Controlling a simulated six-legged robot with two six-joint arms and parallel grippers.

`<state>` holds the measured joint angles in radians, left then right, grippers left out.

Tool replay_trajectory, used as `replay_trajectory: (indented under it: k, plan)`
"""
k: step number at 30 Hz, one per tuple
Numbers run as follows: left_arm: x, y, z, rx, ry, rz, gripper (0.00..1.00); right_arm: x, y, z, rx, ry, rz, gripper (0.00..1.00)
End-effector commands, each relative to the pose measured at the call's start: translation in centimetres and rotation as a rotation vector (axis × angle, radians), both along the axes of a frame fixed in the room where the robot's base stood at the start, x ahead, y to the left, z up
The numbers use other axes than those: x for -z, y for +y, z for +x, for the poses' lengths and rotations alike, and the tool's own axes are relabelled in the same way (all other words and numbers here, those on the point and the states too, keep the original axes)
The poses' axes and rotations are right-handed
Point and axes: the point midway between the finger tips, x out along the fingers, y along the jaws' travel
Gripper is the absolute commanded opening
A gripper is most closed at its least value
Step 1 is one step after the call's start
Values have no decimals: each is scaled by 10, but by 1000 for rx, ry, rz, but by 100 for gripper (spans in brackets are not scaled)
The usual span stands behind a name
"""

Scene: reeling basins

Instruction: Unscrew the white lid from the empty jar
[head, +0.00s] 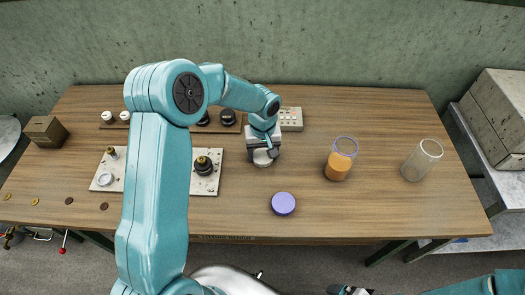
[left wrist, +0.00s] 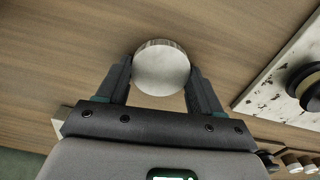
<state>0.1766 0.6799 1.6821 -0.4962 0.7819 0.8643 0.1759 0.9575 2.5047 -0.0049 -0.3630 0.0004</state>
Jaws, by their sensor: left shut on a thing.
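The white lid (head: 263,158) is a pale round disc under my left gripper (head: 264,150), left of the table's middle. In the left wrist view the lid (left wrist: 161,67) sits between the two dark fingers, which are shut on its sides. I cannot tell whether it touches the tabletop. The empty jar (head: 422,160) is clear glass and stands upright at the right of the table, open on top and apart from my left gripper. My right gripper (head: 350,290) shows only in part at the bottom edge; its jaws cannot be made out.
A jar with orange contents (head: 337,169) stands left of the empty jar. A purple lid (head: 283,204) lies near the front edge. A white board with a dark knob (head: 203,168) is at the left; a grey button box (head: 290,118) is behind my left gripper. Wood around the jars is clear.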

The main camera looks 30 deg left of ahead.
Motion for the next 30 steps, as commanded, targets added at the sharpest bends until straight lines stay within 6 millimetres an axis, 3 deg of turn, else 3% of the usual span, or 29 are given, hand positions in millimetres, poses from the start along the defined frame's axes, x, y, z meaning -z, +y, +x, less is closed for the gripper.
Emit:
replay_trajectory:
  k: [11, 12, 13, 14, 25, 30]
  plan:
    - [5, 1, 0, 0, 0, 0, 30, 6, 0, 0, 0, 0, 0, 100]
    - [3, 1, 0, 0, 0, 0, 79, 4, 0, 0, 0, 0, 0, 100]
    - [3, 1, 0, 0, 0, 0, 89, 4, 0, 0, 0, 0, 0, 100]
    - [3, 1, 0, 0, 0, 0, 92, 4, 0, 0, 0, 0, 0, 100]
    - [-4, 1, 0, -1, -1, 1, 92, -1, 0, 0, 0, 0, 0, 100]
    - [-36, 1, 1, 0, -7, 1, 92, 5, 0, 0, 0, 0, 0, 100]
